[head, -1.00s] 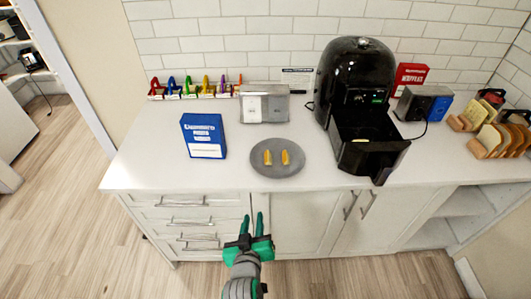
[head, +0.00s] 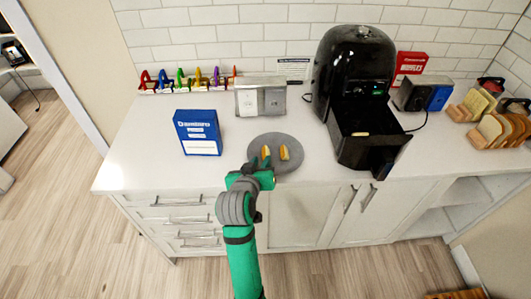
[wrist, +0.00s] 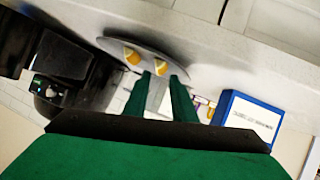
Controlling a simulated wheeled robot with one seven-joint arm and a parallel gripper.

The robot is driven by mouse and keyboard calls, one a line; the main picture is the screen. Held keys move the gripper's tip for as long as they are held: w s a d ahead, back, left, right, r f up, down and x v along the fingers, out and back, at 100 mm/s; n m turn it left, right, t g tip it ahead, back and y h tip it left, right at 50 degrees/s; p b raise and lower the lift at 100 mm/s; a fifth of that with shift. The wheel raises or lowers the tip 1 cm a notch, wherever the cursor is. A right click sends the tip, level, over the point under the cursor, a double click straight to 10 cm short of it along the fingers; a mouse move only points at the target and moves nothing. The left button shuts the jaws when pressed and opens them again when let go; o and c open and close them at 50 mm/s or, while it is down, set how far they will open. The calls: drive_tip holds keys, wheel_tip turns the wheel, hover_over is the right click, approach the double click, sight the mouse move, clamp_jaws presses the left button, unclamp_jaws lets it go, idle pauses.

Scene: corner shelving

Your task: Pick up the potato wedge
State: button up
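Two yellow potato wedges lie side by side on a round grey plate (head: 298,163): a left wedge (head: 265,152) and a right wedge (head: 284,152) in the head view. My green gripper (head: 260,161) is at the plate's front left, close to the left wedge. In the wrist view, my gripper's two fingers (wrist: 160,82) are apart with nothing held between them. The nearer wedge (wrist: 161,69) shows just beyond the gap between the fingertips, and the other wedge (wrist: 132,56) lies to its left. Contact with the plate cannot be told.
A black air fryer (head: 353,70) stands right of the plate, its drawer (head: 370,155) pulled out with a small yellow piece (head: 360,134) inside. A blue box (head: 198,132) stands left; a metal dispenser (head: 260,97) stands behind. The counter's left front is clear.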

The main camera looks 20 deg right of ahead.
sight(264, 155)
drive_tip(key=shift+x, duration=2.9)
drive_tip(key=shift+c, duration=0.5)
clamp_jaws()
